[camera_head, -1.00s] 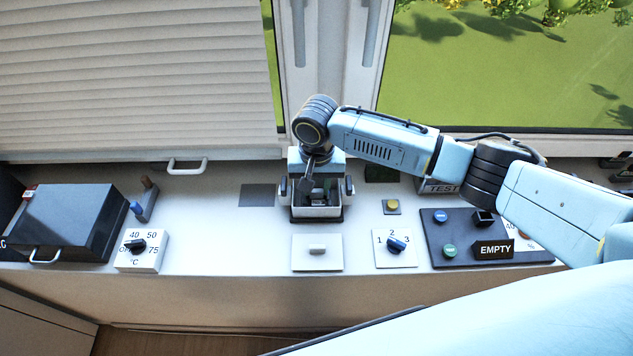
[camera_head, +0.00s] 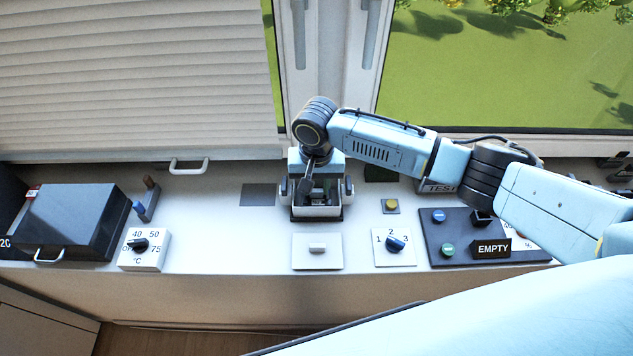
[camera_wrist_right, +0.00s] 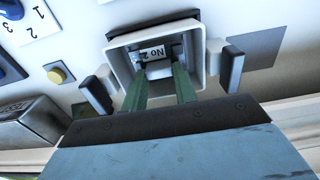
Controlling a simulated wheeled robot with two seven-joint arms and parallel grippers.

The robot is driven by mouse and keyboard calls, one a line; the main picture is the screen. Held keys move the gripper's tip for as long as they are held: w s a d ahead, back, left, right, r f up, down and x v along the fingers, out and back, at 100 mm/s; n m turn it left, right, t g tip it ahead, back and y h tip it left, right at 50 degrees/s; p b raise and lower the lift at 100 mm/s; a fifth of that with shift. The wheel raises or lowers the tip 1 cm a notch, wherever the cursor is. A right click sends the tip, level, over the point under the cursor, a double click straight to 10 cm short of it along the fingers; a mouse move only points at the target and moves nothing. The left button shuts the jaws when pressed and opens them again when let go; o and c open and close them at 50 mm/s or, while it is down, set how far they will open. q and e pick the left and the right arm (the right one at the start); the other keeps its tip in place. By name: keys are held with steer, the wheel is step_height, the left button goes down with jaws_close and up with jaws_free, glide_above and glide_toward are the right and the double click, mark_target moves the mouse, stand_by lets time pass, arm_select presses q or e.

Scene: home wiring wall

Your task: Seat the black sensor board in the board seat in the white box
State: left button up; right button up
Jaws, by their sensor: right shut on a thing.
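The white box (camera_head: 300,211) stands on the counter below the window post, with a dark post at each side. My right gripper (camera_head: 318,186) points down into its open top. In the right wrist view two greenish fingers (camera_wrist_right: 160,76) reach inside the white box (camera_wrist_right: 201,72), close around a small dark piece. I take this to be the black sensor board, but its outline is mostly hidden. My left gripper is not in view.
A white switch plate (camera_head: 317,262) and a rotary dial (camera_head: 396,258) lie in front. A yellow button (camera_head: 391,206) and dark panel (camera_head: 440,225) are to the right. A black case (camera_head: 70,218) and temperature dial (camera_head: 143,265) stand left. A grey square (camera_head: 257,195) lies beside the box.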

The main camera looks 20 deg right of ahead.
steer(key=shift+f+b, duration=0.35)
steer(key=shift+f, duration=0.65)
steer(key=o, duration=1)
steer(key=shift+o, duration=0.2)
step_height(320, 180, up, 13)
steer(key=shift+r, duration=0.2)
